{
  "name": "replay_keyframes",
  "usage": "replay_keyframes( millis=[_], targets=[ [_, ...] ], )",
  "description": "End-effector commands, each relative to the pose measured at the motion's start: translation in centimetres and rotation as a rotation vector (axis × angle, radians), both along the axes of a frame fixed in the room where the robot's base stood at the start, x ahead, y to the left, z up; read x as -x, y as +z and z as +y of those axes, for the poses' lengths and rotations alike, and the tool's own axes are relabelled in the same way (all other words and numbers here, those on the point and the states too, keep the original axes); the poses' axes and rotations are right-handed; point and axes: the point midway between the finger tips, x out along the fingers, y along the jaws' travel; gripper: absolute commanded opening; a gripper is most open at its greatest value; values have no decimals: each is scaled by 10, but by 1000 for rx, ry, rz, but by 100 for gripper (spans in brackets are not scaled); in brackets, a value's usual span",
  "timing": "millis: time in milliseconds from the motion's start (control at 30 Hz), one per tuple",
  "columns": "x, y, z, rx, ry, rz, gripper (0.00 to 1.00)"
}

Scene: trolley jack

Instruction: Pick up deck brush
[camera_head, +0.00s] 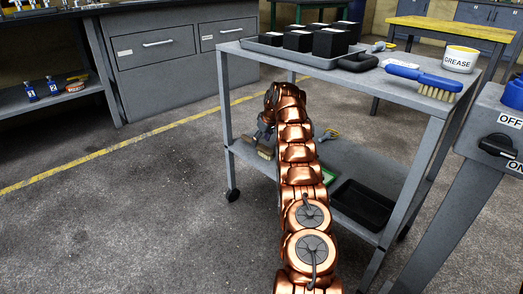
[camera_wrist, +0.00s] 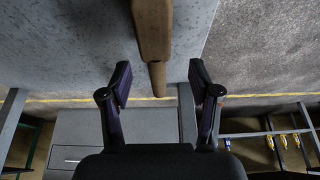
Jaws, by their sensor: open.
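A brown wooden piece, which looks like the deck brush (camera_wrist: 153,32), enters from the top of the wrist view. Its narrower round end points down between the fingers of my gripper (camera_wrist: 158,72). The gripper is open, with a gap visible on both sides of the wood. In the head view a small brown wooden part (camera_head: 265,153) shows on the trolley's lower shelf, left of my arm. My arm hides the rest of it and most of the gripper. No bristles are visible on it.
The grey trolley (camera_head: 408,118) carries a blue-handled brush (camera_head: 424,78), a grease tub (camera_head: 460,59) and a tray of black blocks on top. A black tray (camera_head: 364,204) lies on its lower shelf. Open floor (camera_head: 130,215) lies to the left.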

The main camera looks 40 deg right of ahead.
Motion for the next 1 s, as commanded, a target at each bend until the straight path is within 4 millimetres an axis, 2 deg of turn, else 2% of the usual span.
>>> replay_keyframes(
  millis=[367, 800, 1000],
  targets=[
    [-10, -13, -3, -1, 2, 0, 62],
    [-21, -41, -6, 0, 0, 0, 62],
    [-22, -44, -6, 0, 0, -1, 62]
  ],
)
